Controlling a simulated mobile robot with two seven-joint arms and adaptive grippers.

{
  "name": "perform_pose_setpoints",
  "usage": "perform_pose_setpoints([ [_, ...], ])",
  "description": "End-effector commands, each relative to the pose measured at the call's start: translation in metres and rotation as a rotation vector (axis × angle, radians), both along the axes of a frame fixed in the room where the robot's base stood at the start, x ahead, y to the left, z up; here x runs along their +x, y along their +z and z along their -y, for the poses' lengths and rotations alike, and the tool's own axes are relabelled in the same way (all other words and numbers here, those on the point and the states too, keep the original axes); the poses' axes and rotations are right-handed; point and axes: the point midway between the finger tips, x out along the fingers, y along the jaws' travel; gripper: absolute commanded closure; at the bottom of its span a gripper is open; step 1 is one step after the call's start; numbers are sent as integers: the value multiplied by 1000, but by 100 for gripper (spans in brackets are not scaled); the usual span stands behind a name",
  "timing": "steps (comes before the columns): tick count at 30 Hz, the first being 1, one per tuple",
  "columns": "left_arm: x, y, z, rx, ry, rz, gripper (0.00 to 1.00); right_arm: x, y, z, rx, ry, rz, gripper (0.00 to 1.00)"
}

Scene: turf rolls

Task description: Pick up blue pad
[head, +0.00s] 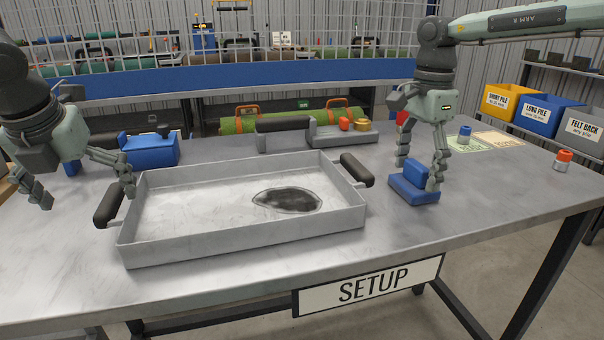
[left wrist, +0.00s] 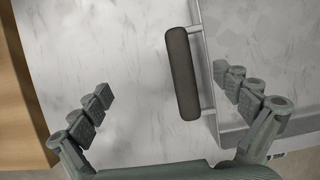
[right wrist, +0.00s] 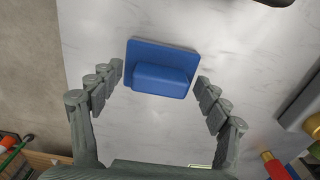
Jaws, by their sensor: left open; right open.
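The blue pad (head: 414,190) lies on the table right of the grey tray, a flat plate with a raised block on top. My right gripper (head: 419,176) is open above it, its fingers pointing down on either side of the raised block. In the right wrist view the pad (right wrist: 161,69) sits ahead, between and slightly beyond the open fingertips (right wrist: 160,74), with no contact seen. My left gripper (head: 88,196) is open at the tray's left handle. In the left wrist view its fingers (left wrist: 163,82) stand on either side of the black handle (left wrist: 182,73).
The grey tray (head: 240,240) with a dark patch inside fills the table's middle. A blue box-like tool (head: 150,152) stands behind it at left. A green roll (head: 240,124) and a grey tool (head: 345,136) lie at the back. A red-capped jar (head: 563,161) stands at right.

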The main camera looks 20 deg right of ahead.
Motion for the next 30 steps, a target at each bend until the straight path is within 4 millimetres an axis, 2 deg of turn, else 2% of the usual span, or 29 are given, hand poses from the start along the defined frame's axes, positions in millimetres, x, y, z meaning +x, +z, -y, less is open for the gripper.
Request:
perform_pose_setpoints([
  [5,0,0,0,0,0,0,0,0,0,0,0,0,1,24],
  [18,0,0,0,0,0,0,0,0,0,0,0,1,0,78],
  [26,0,0,0,0,0,0,0,0,3,0,-1,1,2,79],
  [30,0,0,0,0,0,0,0,1,20,0,-2,1,5,79],
])
